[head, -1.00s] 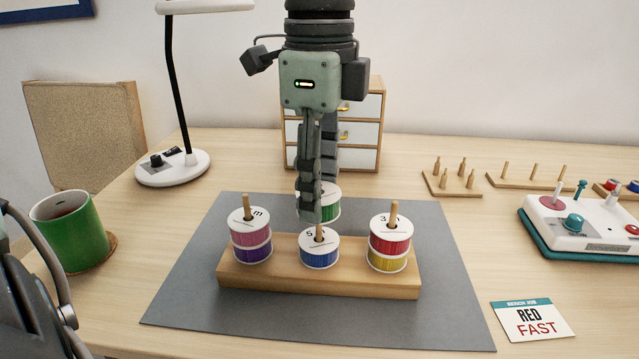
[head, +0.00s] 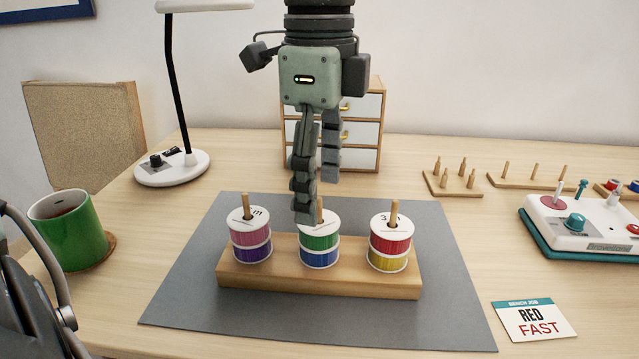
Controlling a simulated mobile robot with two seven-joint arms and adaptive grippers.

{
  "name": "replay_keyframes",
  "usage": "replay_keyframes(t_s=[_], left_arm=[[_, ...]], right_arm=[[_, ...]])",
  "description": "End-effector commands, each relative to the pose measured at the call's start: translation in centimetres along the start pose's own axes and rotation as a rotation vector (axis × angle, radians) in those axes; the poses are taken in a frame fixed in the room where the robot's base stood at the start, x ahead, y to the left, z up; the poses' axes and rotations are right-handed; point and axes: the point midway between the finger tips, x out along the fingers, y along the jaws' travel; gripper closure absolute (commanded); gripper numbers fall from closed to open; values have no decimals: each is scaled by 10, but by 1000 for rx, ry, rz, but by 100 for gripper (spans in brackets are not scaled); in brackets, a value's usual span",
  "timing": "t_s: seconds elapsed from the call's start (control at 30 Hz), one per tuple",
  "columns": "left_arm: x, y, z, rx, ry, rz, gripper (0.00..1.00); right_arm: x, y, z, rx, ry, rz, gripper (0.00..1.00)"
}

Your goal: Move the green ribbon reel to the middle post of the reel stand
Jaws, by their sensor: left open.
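The reel stand (head: 320,281) is a wooden block with three posts on the grey mat. The green ribbon reel (head: 320,241) sits around the middle post, on top of the blue reel (head: 320,257). The middle post's tip shows above the green reel, partly hidden by a finger. My left gripper (head: 318,196) points down just above the green reel, its fingers spread and holding nothing. Whether the nearer fingertip touches the reel's top I cannot tell. My right gripper does not show.
The left post bears a pink reel (head: 249,231) over a purple one (head: 252,252). The right post bears a red reel (head: 390,242) over a yellow one (head: 388,261). A small drawer cabinet (head: 363,132) stands behind my gripper. The mat (head: 185,295) is clear around the stand.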

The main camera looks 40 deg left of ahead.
Motion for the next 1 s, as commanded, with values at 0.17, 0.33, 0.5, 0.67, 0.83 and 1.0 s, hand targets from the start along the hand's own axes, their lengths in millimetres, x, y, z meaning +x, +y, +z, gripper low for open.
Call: replay_keyframes(t_s=[0.17,0.33,0.5,0.67,0.83,1.0], left_arm=[[-30,-1,0,-2,0,-7,31],[-67,-1,0,-3,1,-7,31],[-97,0,0,-2,1,-4,31],[-112,0,0,-1,0,-1,31],[-116,0,0,0,1,-1,31],[-116,0,0,0,1,-1,31]], right_arm=[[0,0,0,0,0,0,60],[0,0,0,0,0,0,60],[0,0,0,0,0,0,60],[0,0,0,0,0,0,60],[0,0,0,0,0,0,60],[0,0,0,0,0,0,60]])
